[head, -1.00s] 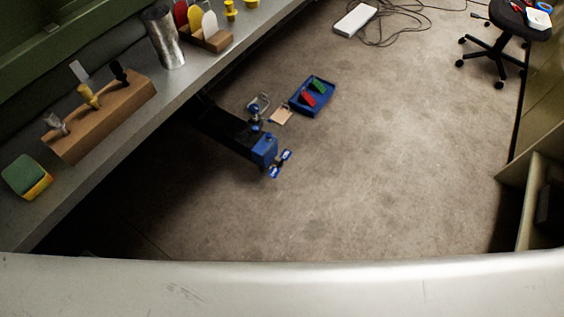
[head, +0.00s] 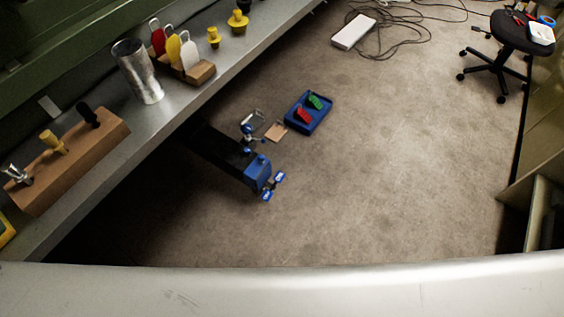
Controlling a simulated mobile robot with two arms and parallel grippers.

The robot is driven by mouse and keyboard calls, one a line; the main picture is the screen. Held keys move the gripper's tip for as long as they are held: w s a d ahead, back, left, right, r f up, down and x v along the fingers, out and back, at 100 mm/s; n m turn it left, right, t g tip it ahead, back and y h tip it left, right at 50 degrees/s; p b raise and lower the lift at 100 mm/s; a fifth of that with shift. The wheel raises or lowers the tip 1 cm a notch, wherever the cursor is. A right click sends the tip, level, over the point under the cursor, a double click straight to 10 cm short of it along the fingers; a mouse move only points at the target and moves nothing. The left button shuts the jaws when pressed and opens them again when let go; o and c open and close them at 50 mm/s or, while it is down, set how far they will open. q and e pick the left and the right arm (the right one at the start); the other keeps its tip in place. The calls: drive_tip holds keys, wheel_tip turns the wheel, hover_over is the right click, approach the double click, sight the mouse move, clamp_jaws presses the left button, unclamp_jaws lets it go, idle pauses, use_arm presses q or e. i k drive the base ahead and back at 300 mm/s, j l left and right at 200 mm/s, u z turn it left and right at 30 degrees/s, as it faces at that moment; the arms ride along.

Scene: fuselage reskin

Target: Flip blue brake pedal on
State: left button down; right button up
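A dark, long device with a blue end block (head: 257,170) sits on the floor, partly under the workbench. Small blue pedal-like parts (head: 272,186) stick out from its near end; they are too small to tell which is the brake pedal or how it is set. Another small blue part (head: 247,131) stands on its far side. Neither of my grippers is in view.
A blue tray (head: 322,124) with red and green items lies beyond the device, next to a tan piece (head: 276,131). A grey workbench (head: 180,112) runs along the left. A wheeled black chair (head: 515,35) and cables are at the back. Mid-floor is clear.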

sight(267, 196)
drive_tip(key=i+l, duration=0.25)
drive_tip(key=i, duration=0.15)
drive_tip(key=i+l, duration=0.2)
drive_tip(key=i, duration=0.2)
drive_tip(key=i+l+u, duration=0.1)
drive_tip(key=i+l, duration=0.15)
drive_tip(key=i, duration=0.2)
